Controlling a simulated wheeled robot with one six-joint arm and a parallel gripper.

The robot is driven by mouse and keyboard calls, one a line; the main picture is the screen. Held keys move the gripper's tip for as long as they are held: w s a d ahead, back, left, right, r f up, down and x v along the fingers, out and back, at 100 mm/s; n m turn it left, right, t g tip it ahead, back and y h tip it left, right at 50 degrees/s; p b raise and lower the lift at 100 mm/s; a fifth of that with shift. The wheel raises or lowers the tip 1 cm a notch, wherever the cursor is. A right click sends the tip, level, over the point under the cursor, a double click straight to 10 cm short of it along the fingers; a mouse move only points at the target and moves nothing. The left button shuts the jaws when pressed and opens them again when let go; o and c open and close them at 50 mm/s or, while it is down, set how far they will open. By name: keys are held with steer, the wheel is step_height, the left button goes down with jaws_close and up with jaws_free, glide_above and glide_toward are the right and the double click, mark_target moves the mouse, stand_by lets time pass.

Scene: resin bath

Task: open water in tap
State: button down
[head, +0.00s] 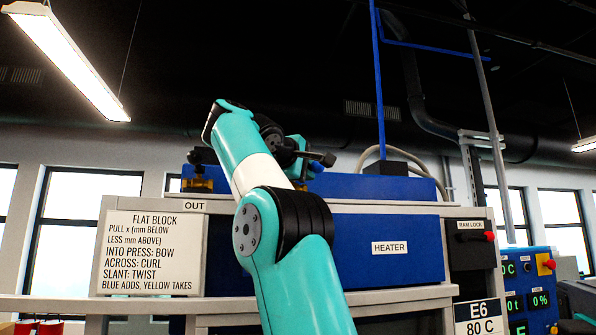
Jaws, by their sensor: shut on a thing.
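My gripper (302,160) is up on top of the blue machine, partly hidden behind my own arm. It is shut on what looks like the dark lever handle (325,158) of a tap there, which points to the right. The tap's body and any label below it are mostly hidden by my arm. A second tap (205,184), brass-coloured with a dark top, stands at the left above a label reading OUT (195,206).
A sign headed FLAT BLOCK (152,250) is at left. A dark RAM LOCK box (470,248) with a red knob and a control panel (528,290) are at right. A blue pipe (378,80) comes down behind.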

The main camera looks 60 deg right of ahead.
steer(key=shift+f, duration=0.15)
stand_by(0.4)
steer(key=c, duration=1.1)
jaws_free()
